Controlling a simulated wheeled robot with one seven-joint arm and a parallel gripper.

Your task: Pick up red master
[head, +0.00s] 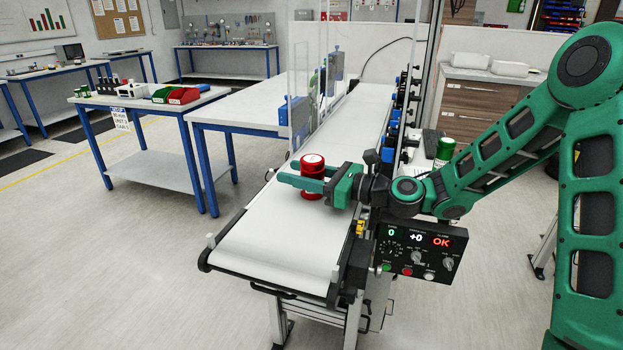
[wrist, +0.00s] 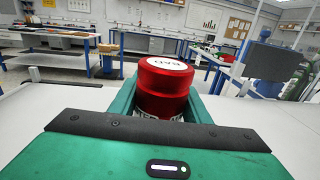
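The red master is a red cylinder (head: 312,172) with a white top, standing upright near the front end of the belt. In the wrist view the red cylinder (wrist: 165,88) shows the word BAD on its top, and its lower part is partly hidden by my gripper's body. My gripper (head: 302,180) is level, low over the belt, with one green finger on each side of the cylinder. In the wrist view my gripper (wrist: 165,100) has its fingers close along both sides of the cylinder. I cannot tell whether they press on it.
The white conveyor belt (head: 275,237) is clear in front of the cylinder. A control box (head: 421,250) with a lit OK hangs at its right side. A green can (head: 444,152) stands right of the belt. Clear panels and blue devices (head: 297,115) line the belt farther back.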

